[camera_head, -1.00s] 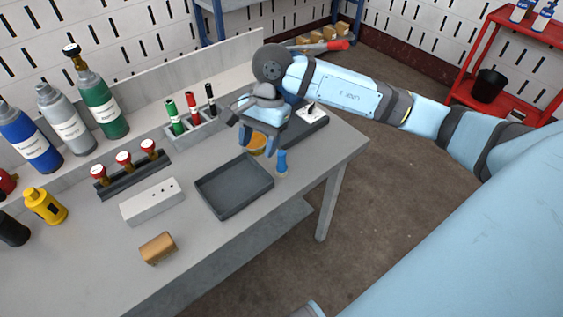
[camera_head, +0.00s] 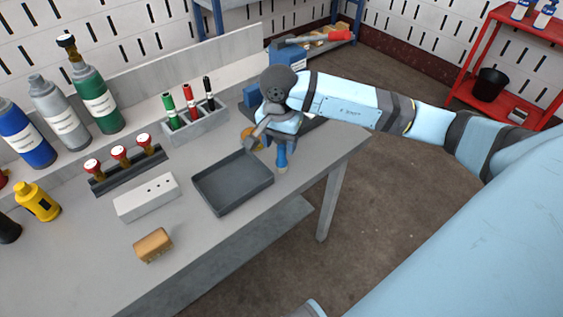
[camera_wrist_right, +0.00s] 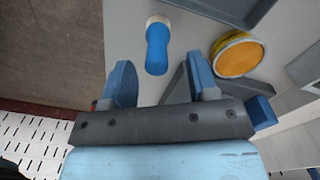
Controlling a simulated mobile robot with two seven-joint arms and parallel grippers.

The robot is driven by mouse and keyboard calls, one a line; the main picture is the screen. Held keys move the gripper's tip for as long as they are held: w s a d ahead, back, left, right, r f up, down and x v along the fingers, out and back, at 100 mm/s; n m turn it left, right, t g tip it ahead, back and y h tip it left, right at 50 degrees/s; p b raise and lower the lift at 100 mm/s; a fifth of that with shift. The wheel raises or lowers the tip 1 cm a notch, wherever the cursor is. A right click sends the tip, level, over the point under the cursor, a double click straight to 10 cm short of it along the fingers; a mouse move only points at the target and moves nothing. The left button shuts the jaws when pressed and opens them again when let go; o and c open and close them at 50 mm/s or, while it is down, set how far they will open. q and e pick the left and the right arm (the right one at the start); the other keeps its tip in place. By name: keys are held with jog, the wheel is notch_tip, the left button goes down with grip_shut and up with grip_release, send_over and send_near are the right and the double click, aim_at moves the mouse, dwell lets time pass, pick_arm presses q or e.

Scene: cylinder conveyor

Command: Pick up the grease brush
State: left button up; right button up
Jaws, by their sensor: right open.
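My left gripper is out of view.
A dark tray (camera_head: 232,190) lies left of the brush. An orange round tin (camera_wrist_right: 238,56) is close to one finger. A marker holder (camera_head: 196,124), a white block (camera_head: 146,197) and a tan block (camera_head: 153,244) are farther left. The table edge is close to the brush.

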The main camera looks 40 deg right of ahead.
notch_tip(320, 180, down, 4)
jog(key=shift+s+d+f, duration=0.1)
jog(key=shift+s+d, duration=0.05)
grip_shut()
dwell(0.3)
notch_tip(320, 180, up, 20)
jog(key=p, duration=0.2)
dwell(0.4)
